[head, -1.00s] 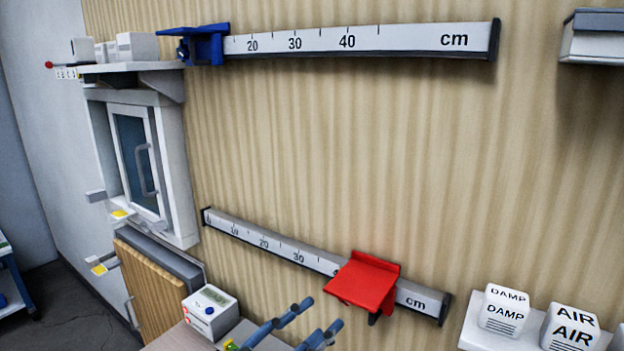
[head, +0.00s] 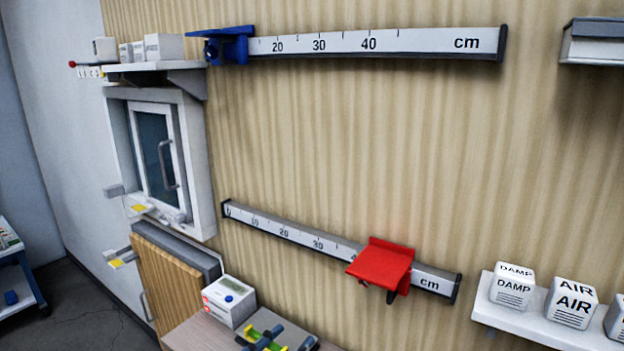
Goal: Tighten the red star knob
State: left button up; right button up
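The red carriage (head: 381,265) sits on the lower ruler rail (head: 293,236) on the wall, right of the 30 mark. A small dark part shows under its right side. I cannot make out a red star knob on it; its underside and left side are hidden or too small to tell. The blue carriage (head: 231,46) sits at the left end of the upper ruler rail (head: 420,41), with a dark blue knob-like part on its front. Neither of my grippers can be made out in the head view.
DAMP and AIR blocks (head: 572,303) stand on the right shelf (head: 515,319). Wall between rails is clear.

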pick_arm(q)
jog(key=s+a+f+n+g+y, duration=0.25)
jog(key=s+a+f, duration=0.25)
jog(key=f, duration=0.3)
jog(key=s+a+f+n+g+y, duration=0.2)
jog(key=s+a+f+n+y, duration=0.15)
jog(key=a+f, duration=0.35)
jog(key=s+a+f+n+g+y, duration=0.1)
jog(key=s+a+f+n+g, duration=0.15)
jog(key=s+f, duration=0.35)
jog(key=s+a+f+n+g, duration=0.1)
jog(key=s+a+f+g, duration=0.2)
jog(key=s, duration=0.6)
notch_tip(320, 180, down, 30)
jog(key=s+d+g+b, duration=0.1)
jog(key=s+g+b, duration=0.1)
jog(key=s, duration=0.1)
jog(key=s+a+f+b, duration=0.1)
jog(key=s+a+f, duration=0.1)
jog(key=s+f, duration=1.4)
jog(key=shift+s+a+f+m+g, duration=0.35)
jog(key=shift+a+f+g, duration=0.05)
jog(key=shift+f, duration=0.1)
pick_arm(e)
jog(key=f, duration=0.3)
jog(key=shift+s+a+f, duration=0.2)
jog(key=shift+s+a, duration=0.05)
jog(key=shift+s, duration=0.15)
